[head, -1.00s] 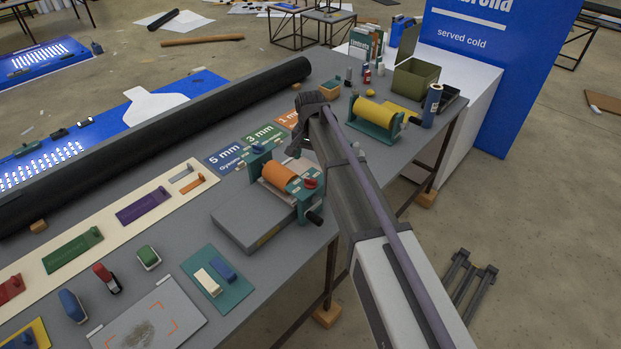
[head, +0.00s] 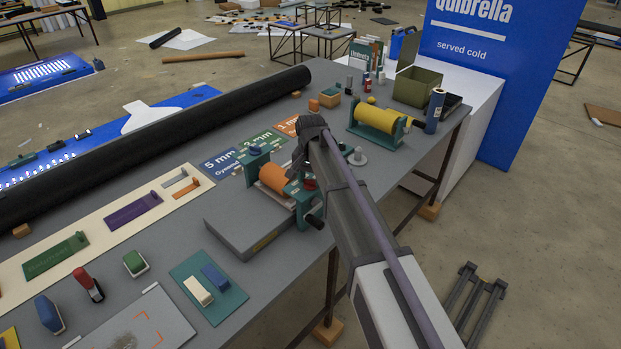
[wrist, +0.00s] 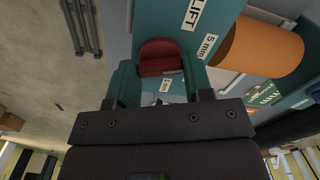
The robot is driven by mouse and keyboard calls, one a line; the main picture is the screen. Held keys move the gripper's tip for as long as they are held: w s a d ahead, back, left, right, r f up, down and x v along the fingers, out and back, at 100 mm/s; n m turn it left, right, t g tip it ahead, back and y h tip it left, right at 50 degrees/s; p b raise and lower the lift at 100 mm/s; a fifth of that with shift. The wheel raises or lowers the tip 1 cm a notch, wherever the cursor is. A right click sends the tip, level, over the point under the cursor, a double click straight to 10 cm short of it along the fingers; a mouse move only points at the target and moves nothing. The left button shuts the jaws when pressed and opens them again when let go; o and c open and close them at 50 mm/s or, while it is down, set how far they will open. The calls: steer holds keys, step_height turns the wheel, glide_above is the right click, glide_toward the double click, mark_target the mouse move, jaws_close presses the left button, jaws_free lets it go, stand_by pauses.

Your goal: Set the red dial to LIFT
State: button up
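The red dial (wrist: 160,58) sits on the teal end plate of the orange-roller unit. In the wrist view it lies between the two teal fingers of my gripper (wrist: 160,76). The gripper is open, with one finger on each side of the dial; I cannot tell whether either touches it. The LIFT label (wrist: 196,12) is above right of the dial, and the 5 mm label (wrist: 207,46) is to its right. Another label below the dial is partly hidden. Which label the dial points to is unclear. The head view shows the dial (head: 309,184) just below my gripper.
The orange roller (head: 274,178) is close beside the dial, and a crank handle (head: 315,218) sticks out below it. A grey slab (head: 250,225) lies in front. A yellow roller (head: 377,118) stands behind to the right. A long black roll (head: 170,140) runs along the back left.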

steer(key=c, duration=0.4)
steer(key=shift+n, duration=0.3)
steer(key=n, duration=0.8)
steer(key=shift+n, duration=0.3)
stand_by(0.4)
steer(key=o, duration=0.9)
